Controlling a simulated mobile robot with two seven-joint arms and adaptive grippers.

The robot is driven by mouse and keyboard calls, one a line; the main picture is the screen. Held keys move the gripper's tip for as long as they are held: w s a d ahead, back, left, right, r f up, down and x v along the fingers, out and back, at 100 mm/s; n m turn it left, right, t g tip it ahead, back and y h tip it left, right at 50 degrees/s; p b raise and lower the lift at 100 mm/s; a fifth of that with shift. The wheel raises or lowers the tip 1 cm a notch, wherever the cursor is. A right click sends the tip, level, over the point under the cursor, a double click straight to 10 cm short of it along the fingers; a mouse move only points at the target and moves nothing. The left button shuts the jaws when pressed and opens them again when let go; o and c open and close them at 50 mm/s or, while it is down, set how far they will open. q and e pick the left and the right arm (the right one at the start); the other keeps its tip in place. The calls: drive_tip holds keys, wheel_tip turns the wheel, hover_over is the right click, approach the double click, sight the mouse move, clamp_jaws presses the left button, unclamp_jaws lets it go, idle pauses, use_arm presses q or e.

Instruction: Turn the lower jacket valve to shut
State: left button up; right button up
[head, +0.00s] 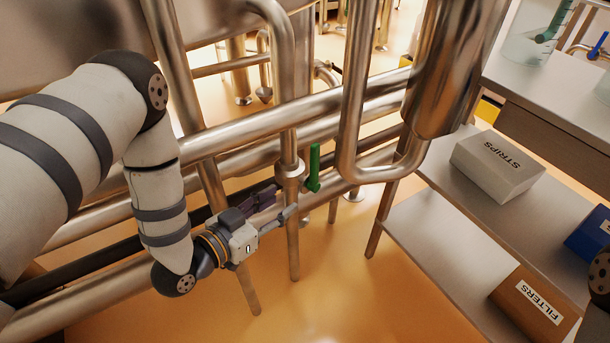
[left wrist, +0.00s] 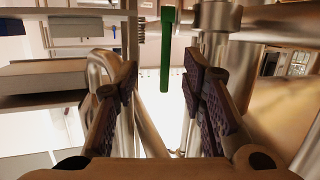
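The valve has a green lever handle (head: 314,168) that stands about upright beside a vertical steel pipe. Its round metal body (head: 290,172) sits on that pipe in the head view. In the left wrist view the green handle (left wrist: 166,60) hangs down the upper middle, between the two fingers in the picture. My left gripper (head: 284,200) is open and empty, just left of and slightly below the handle. Its dark padded fingers also show in the left wrist view (left wrist: 160,85), apart from the handle. My right gripper is not in view.
Thick horizontal pipes (head: 290,112) run behind my left arm. A bent pipe (head: 351,100) and a steel vessel (head: 440,75) stand to the right. A shelf unit holds a STRIPS box (head: 497,166) and a FILTERS box (head: 535,305). The orange floor (head: 320,280) below is clear.

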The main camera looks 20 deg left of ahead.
sight(312, 156)
use_arm(q)
drive_tip(key=w+d+r, duration=0.1)
drive_tip(key=w, duration=0.3)
drive_tip(key=w+d+r+t, duration=0.1)
drive_tip(key=w, duration=0.4)
drive_tip(key=w+d+r+t+h+b, duration=0.1)
drive_tip(key=w+r, duration=0.1)
drive_tip(key=w, duration=0.2)
drive_tip(key=shift+w+d+m, duration=0.2)
drive_tip(key=shift+d+m, duration=0.05)
drive_tip(key=shift+m, duration=0.05)
clamp_jaws()
